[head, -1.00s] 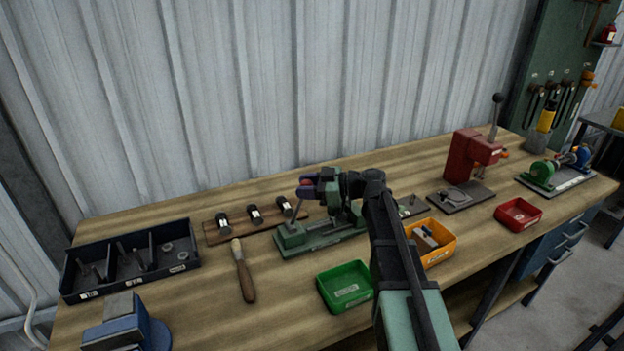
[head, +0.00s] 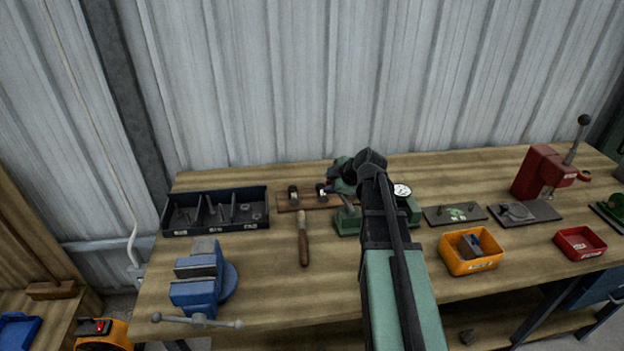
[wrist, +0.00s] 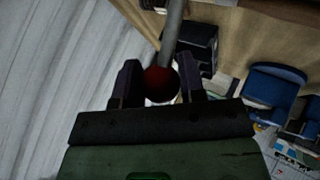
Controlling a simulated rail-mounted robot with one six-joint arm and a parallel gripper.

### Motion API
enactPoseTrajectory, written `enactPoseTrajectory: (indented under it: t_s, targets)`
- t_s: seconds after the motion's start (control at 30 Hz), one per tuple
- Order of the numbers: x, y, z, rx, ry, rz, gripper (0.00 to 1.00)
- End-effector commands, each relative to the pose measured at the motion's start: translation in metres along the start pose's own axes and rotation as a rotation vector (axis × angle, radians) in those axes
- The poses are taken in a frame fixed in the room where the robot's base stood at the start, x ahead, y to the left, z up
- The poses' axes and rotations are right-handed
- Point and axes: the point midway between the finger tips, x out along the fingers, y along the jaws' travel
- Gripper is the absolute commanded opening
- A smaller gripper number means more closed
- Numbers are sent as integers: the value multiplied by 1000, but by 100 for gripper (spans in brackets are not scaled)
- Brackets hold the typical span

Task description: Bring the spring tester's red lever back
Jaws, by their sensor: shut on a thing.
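The spring tester (head: 347,222) is a green bench device with a round white dial, standing near the middle of the bench in the head view. My arm crosses in front of it and hides much of it. In the wrist view, the lever's dark red ball knob (wrist: 160,84) sits between the two dark fingers of my gripper (wrist: 158,75). The gripper is shut on the knob. The lever's grey rod (wrist: 173,38) runs up from the knob, slightly tilted. In the head view the fingers and knob are hard to make out behind the arm.
A blue vise (head: 200,285), a dark divided tray (head: 215,230) and a wooden-handled tool (head: 303,240) lie left of the tester. An orange bin (head: 470,265), a red bin (head: 580,256) and a red press (head: 540,172) stand to the right. The corrugated wall is behind.

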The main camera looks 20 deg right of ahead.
Motion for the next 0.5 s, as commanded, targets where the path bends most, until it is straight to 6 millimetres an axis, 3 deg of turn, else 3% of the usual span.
enactPoseTrajectory:
  t_s: [0.5]
  targets:
    - [11, -8, -5, -1, -14, 1, 0]
